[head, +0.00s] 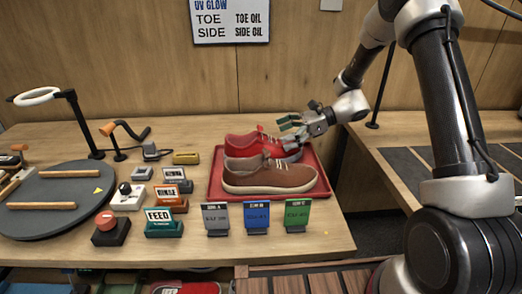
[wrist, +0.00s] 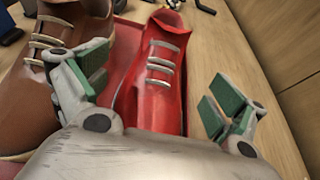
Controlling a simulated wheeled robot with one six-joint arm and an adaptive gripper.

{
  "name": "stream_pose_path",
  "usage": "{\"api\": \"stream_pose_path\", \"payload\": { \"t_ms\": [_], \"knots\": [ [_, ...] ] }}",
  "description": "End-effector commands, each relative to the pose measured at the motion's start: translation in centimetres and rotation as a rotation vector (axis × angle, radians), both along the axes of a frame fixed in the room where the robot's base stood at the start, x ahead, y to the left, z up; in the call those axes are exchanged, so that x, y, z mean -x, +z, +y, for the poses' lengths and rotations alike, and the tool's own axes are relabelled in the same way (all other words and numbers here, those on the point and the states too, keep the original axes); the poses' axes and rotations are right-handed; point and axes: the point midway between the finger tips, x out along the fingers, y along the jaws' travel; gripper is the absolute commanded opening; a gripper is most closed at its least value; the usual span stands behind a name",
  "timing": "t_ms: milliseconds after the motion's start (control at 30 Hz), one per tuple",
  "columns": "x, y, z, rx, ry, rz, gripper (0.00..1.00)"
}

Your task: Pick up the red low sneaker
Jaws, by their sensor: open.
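The red low sneaker (head: 242,146) lies at the back of a red tray (head: 213,184) in the head view, behind a brown sneaker (head: 270,179). In the wrist view the red sneaker (wrist: 159,84) with pale laces lies between the open fingers of my gripper (wrist: 160,88). The left finger is in the gap by the brown sneaker (wrist: 40,75), and the right finger is over bare wood. No contact with the red sneaker is visible.
Blue, grey and green sign cards (head: 257,216) stand before the tray. A round dark turntable (head: 62,198), a red button (head: 106,221) and a FEED sign (head: 160,220) stand to the left. A wooden wall (head: 140,65) rises behind the table.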

Motion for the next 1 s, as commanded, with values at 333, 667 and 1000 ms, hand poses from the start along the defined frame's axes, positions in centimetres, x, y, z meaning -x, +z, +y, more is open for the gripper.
{"api": "stream_pose_path", "payload": {
  "t_ms": [333, 667, 1000],
  "knots": [
    [-0.2, -1.7, 4.3, 0.000, 0.002, 0.001, 0.96],
    [-0.2, -1.8, 4.4, 0.001, 0.001, -0.001, 0.72],
    [-0.2, -1.7, 4.4, 0.000, 0.001, -0.001, 0.35]
  ]
}}
